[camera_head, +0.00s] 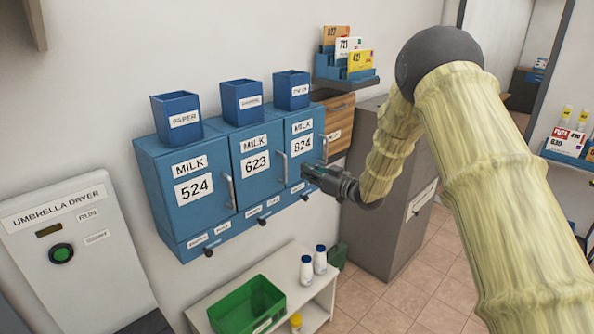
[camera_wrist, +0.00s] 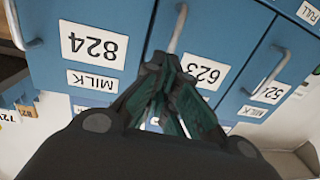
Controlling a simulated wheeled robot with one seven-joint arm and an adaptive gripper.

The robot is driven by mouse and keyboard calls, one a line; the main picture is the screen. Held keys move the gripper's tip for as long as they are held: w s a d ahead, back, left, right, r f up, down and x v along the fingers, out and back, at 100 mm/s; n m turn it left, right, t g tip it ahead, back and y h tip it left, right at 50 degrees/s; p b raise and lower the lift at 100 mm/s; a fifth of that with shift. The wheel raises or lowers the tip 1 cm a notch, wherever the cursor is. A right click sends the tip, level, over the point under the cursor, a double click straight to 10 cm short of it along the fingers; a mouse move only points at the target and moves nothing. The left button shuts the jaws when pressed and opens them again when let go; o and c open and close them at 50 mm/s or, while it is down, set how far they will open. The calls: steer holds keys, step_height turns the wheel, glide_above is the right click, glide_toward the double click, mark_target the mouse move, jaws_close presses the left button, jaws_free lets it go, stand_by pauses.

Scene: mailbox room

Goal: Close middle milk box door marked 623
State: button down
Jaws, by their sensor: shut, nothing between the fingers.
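The blue middle milk box door marked 623 (camera_head: 257,180) is in the wall cabinet, between doors 524 (camera_head: 198,202) and 824 (camera_head: 302,142). Its grey vertical handle (camera_head: 282,166) is at its right edge. It looks nearly flush with its neighbours; I cannot tell whether it is slightly ajar. My gripper (camera_head: 308,172) is shut and empty, in front of door 824's lower part, right of the 623 handle. In the wrist view, which is upside down, my gripper (camera_wrist: 172,72) is near the 623 handle (camera_wrist: 179,28) and partly hides door 623 (camera_wrist: 205,50). Contact is unclear.
Blue bins (camera_head: 242,101) stand on the cabinet. A row of small knobs (camera_head: 262,221) runs below the doors. A white shelf (camera_head: 318,291) with a green crate (camera_head: 262,318) and bottles stands underneath. A grey cabinet (camera_head: 387,220) is at right, an umbrella dryer (camera_head: 80,255) at left.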

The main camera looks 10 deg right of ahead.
steer(key=w+d+b+v, duration=0.1)
steer(key=b+v, duration=0.1)
steer(key=v, duration=0.6)
steer(key=s+f+m+g+h, duration=0.1)
steer(key=s+f+m+h, duration=0.15)
steer(key=s+f, duration=0.65)
steer(key=s+f+m+g+h, duration=0.1)
steer(key=s+f+m+h, duration=0.3)
steer(key=f, duration=0.9)
steer(key=s+f+g+h, duration=0.2)
steer(key=s+f, duration=0.6)
steer(key=f, duration=0.3)
steer(key=s+f+m+g+h, duration=0.1)
steer(key=s+f+g, duration=0.3)
steer(key=s, duration=1.5)
steer(key=s+d+f+m+g+h, duration=0.1)
steer(key=s+f+g, duration=0.4)
steer(key=s, duration=1.5)
step_height(320, 180, down, 3)
steer(key=shift+h, duration=0.85)
steer(key=shift+m, duration=0.25)
